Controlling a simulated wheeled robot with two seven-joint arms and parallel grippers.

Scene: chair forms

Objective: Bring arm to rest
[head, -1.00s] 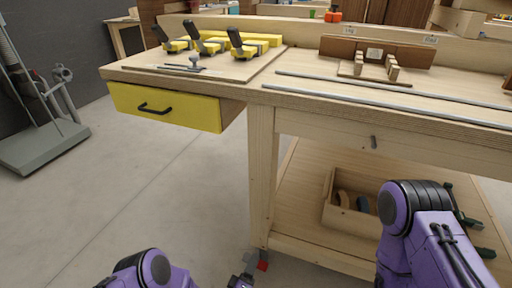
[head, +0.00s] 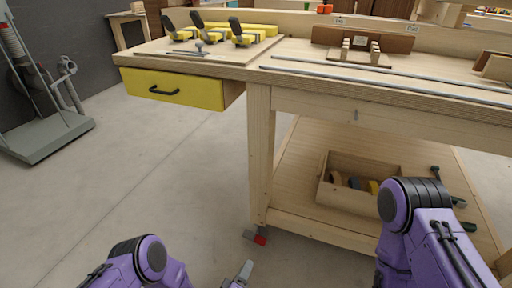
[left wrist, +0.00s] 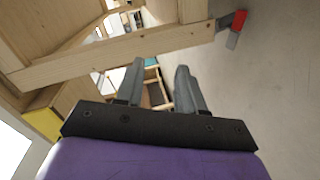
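My left gripper (head: 241,275) shows at the bottom edge of the head view, with a grey finger low in front of the workbench leg. In the left wrist view my left gripper (left wrist: 160,82) has its two grey fingers apart, with nothing between them. My purple left arm (head: 145,262) comes in at the bottom left. My purple right arm (head: 430,240) is at the lower right, in front of the bench's lower shelf. My right gripper is out of view.
The wooden workbench (head: 258,150) has a yellow drawer (head: 175,90) at its left end. Clamps (head: 240,36) and metal rails lie on top. A wooden box (head: 345,200) with items sits on the lower shelf. A grey wheeled stand (head: 45,140) is far left. The floor between is clear.

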